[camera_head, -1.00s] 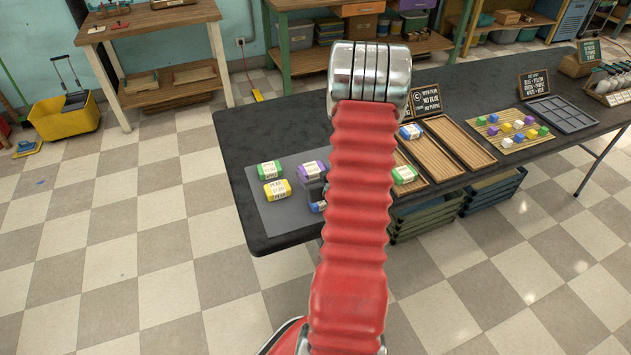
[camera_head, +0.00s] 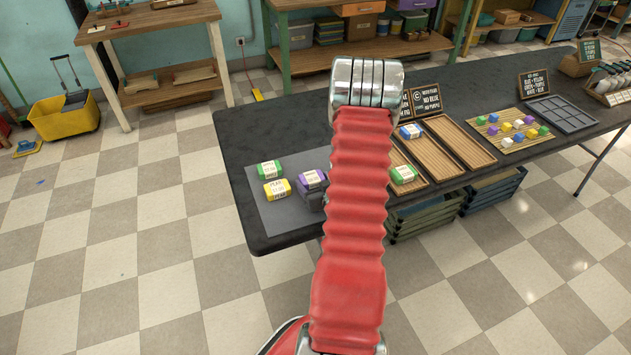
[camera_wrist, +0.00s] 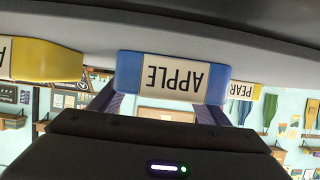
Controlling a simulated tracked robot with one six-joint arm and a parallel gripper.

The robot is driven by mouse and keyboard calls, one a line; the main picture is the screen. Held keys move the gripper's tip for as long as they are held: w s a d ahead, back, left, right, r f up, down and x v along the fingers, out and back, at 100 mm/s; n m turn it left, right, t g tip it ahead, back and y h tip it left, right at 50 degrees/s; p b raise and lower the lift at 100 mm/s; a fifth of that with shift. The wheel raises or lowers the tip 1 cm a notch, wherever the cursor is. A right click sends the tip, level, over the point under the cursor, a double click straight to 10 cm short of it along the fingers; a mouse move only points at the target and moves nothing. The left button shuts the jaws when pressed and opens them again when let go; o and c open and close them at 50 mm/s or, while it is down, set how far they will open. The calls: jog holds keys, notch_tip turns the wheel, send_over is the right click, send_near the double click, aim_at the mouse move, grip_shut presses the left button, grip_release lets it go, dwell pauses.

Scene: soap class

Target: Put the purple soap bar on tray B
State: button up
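The purple soap bar (camera_head: 312,179) lies at the right of the grey mat, beside my arm. My dark gripper (camera_head: 313,199) is just below it in the picture, partly behind my arm. In the wrist view, which is upside down, the fingers (camera_wrist: 158,108) stand apart. A blue bar labelled APPLE (camera_wrist: 172,77) shows in front of them; it does not look gripped. I cannot make out the purple bar there. Tray B's letter is hidden.
Green (camera_head: 269,169) and yellow (camera_head: 277,188) bars lie left of the purple one on the mat (camera_head: 270,212). An empty wooden tray (camera_head: 460,140) stands right, by a sign marked C (camera_head: 427,99). Coloured cubes (camera_head: 518,125) lie farther right. Yellow bars (camera_wrist: 40,60) show in the wrist view.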

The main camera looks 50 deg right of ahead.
jog(key=shift+o, duration=1.3)
jog(key=shift+r, duration=0.15)
jog(key=v, duration=1.2)
